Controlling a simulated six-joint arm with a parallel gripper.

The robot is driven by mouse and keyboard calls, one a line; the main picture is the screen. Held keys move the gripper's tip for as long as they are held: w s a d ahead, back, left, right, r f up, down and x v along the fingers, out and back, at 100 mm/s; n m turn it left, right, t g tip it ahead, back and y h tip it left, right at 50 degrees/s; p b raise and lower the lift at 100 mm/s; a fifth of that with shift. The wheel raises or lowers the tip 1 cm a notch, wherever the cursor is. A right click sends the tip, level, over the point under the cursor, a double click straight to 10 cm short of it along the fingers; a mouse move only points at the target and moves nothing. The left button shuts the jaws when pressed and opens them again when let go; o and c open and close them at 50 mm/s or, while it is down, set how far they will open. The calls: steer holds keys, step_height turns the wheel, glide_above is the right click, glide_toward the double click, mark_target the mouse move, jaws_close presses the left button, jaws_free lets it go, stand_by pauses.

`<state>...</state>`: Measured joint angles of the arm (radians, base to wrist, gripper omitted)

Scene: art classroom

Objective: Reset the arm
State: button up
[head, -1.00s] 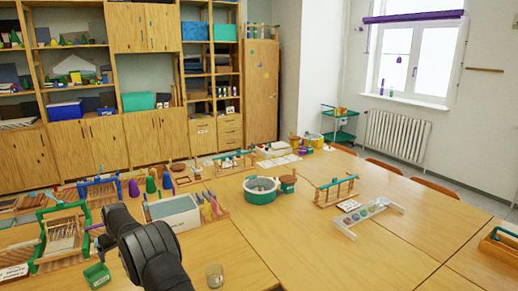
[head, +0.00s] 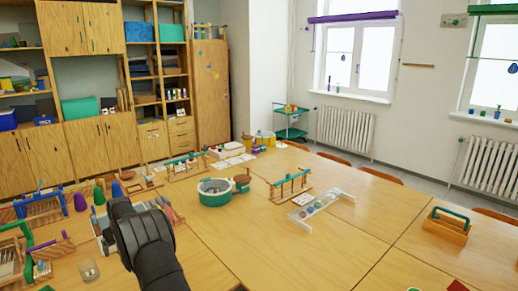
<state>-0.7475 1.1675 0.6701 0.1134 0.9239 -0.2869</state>
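My dark arm rises from the bottom of the head view, over the left part of the wooden table (head: 290,235). Its black, rounded upper part stands in front of a white-sided box and other items, hiding most of them. My gripper's fingers do not show, so whether it holds anything is hidden.
A green round tub (head: 214,192) stands mid-table. A wooden rack with a green bar (head: 290,186) and a clear tray of coloured discs (head: 314,205) lie to its right. A wooden caddy (head: 447,226) is at right. A small glass jar (head: 89,270) is left of my arm. The front middle is bare.

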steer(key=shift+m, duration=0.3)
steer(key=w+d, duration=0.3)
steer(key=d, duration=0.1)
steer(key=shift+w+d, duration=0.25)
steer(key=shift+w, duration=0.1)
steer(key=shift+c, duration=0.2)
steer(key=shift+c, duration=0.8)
